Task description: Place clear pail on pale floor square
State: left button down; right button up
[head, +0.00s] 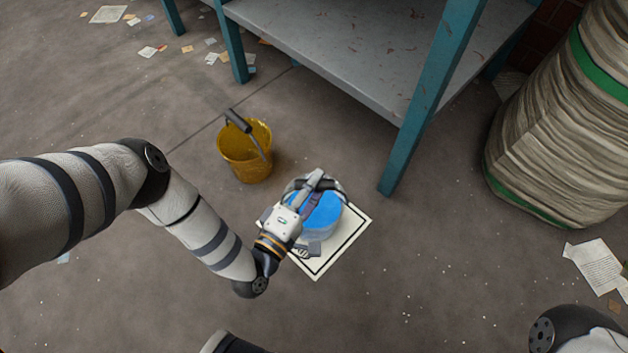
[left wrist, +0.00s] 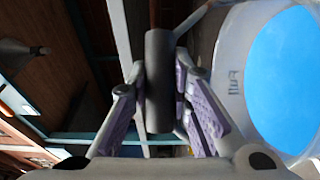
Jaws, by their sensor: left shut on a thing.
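The clear pail (head: 329,214), with blue contents, is over the pale floor square (head: 345,250), which has a black border line. In the head view I cannot tell whether its base touches the square. My left gripper (head: 312,206) is above the pail and hides part of it. In the left wrist view its purple-padded fingers (left wrist: 161,88) are shut on the pail's dark handle grip (left wrist: 159,70). The clear pail (left wrist: 232,75) shows at the right there, with mirrored lettering on its wall. My right gripper is out of view.
A yellow pail (head: 243,158) with a dark handle stands behind and left of the square. A grey table (head: 350,50) with teal legs is behind. Papers (head: 595,265) lie at the right; the floor in front is clear.

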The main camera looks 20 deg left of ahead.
pick_arm(q)
jog(key=c, duration=1.9)
grip_release()
jog(key=shift+f, duration=0.25)
jog(key=o, duration=0.4)
jog(key=shift+o, duration=0.2)
jog(key=shift+r, duration=0.1)
jog(key=shift+r, duration=0.2)
jog(key=s+a+p, duration=0.1)
jog(key=s+p, duration=0.2)
jog(key=s, duration=0.9)
jog(key=shift+a, duration=0.25)
